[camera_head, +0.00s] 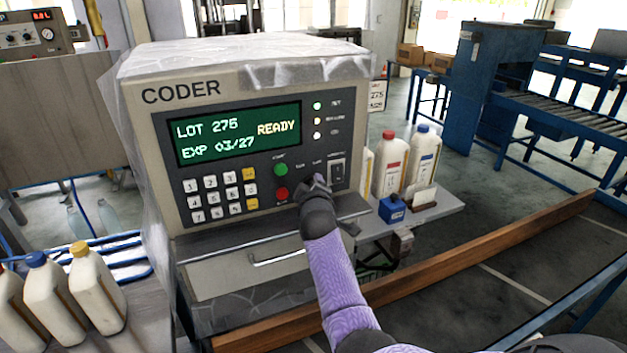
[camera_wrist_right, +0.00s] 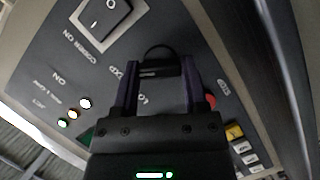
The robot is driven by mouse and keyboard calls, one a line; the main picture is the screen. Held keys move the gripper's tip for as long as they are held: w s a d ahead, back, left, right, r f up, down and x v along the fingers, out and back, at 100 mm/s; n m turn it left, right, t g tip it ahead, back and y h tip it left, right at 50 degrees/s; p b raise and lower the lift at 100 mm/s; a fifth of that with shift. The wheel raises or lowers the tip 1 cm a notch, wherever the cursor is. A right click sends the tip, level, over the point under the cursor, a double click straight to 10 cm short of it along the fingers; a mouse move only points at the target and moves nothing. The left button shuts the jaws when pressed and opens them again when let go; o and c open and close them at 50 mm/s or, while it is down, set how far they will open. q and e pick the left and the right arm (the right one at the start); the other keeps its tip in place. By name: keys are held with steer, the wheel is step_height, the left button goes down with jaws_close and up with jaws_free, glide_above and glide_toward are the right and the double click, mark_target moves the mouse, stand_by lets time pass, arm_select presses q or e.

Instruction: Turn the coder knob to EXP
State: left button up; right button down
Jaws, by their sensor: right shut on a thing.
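The coder (camera_head: 225,195) is a beige machine with a dark front panel, in the middle of the head view. Its green screen (camera_head: 237,134) reads LOT 275, EXP 03/27 and READY. My right gripper (camera_head: 317,183) is at the panel's lower right and hides the knob in the head view. In the wrist view my right gripper (camera_wrist_right: 160,66) is shut on the dark round knob (camera_wrist_right: 157,52), a finger on each side. The EXP label (camera_wrist_right: 124,70) is beside one finger. The pointing direction of the knob cannot be told. My left gripper is not in view.
A rocker switch (camera_head: 337,171) is right of the gripper, and a green button (camera_head: 281,170) and red button (camera_head: 282,194) are left. A keypad (camera_head: 220,197) is farther left. Bottles stand on a shelf (camera_head: 440,209) at right and on a table at lower left.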

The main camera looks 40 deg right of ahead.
steer(key=shift+m+p, duration=0.3)
steer(key=shift+p, duration=0.05)
steer(key=shift+f, duration=0.1)
stand_by(0.3)
steer(key=shift+c, duration=0.6)
jaws_free()
